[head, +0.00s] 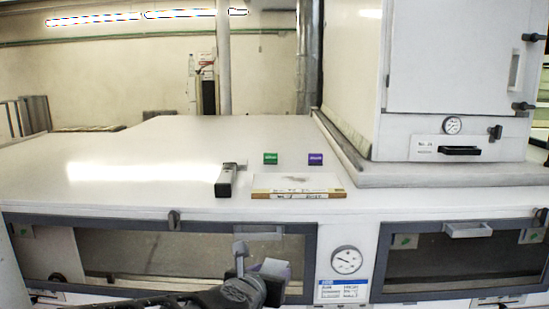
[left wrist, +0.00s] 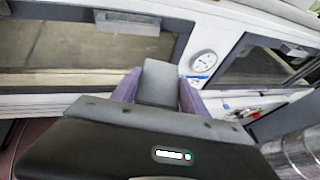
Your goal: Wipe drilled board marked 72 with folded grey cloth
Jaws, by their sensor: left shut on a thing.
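A flat pale board (head: 298,183) with a wood-coloured front edge lies near the front of the white top. A faint brownish-pink smear is on its upper face, and the marking on its front edge is too small to read. My left gripper (head: 268,269) is low in front of the cabinet face, below the board and apart from it. In the left wrist view its purple fingers are shut on a folded grey cloth (left wrist: 158,83), which looks like a small grey block. My right gripper is in neither view.
A white cabinet (head: 455,60) rises at the right. The top's left side is clear. A gauge (head: 346,260) sits on the front.

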